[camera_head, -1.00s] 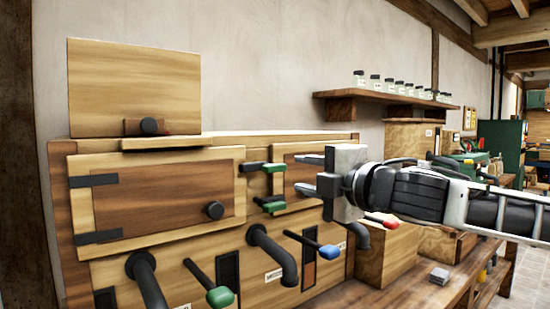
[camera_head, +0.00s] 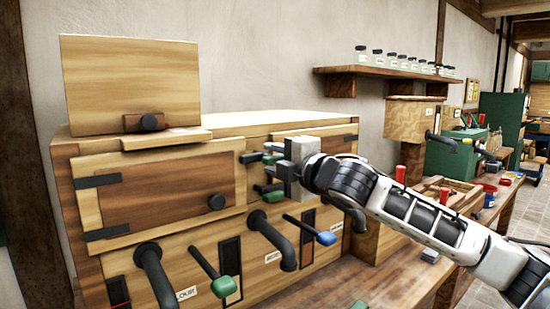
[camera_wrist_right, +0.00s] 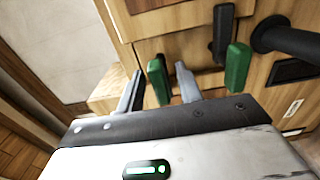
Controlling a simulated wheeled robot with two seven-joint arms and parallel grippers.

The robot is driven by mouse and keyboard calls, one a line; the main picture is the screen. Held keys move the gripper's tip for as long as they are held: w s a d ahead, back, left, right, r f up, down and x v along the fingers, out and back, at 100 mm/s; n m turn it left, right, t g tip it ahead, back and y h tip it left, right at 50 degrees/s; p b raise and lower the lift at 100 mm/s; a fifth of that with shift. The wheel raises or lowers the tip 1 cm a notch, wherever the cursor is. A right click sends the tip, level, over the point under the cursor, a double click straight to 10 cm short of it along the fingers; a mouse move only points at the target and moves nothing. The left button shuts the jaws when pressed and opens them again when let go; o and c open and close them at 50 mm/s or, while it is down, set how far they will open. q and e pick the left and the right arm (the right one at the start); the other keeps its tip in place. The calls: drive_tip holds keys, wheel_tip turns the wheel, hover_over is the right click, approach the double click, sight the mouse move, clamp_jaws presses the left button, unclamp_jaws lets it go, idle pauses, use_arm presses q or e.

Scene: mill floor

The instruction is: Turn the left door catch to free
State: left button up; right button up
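The left door (camera_head: 165,190) is a brown panel in a pale wood frame, with a black knob and two black hinges; it looks closed. Catches with green handles sit beside its right edge, an upper one (camera_head: 252,157) and a lower one (camera_head: 264,190). My right gripper (camera_head: 274,160) is at the upper catch and partly hides it. In the right wrist view its two fingers (camera_wrist_right: 158,90) stand apart with a green handle (camera_wrist_right: 157,82) between them; contact is not clear. Another green handle (camera_wrist_right: 237,67) is beside them, outside the fingers. My left gripper is not in view.
Black bent pipes (camera_head: 152,275) and levers with green (camera_head: 224,286) and blue (camera_head: 326,238) knobs stick out below the doors. A shelf of jars (camera_head: 385,72) is on the wall. A workbench (camera_head: 350,285) extends right.

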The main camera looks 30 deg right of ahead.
clamp_jaws()
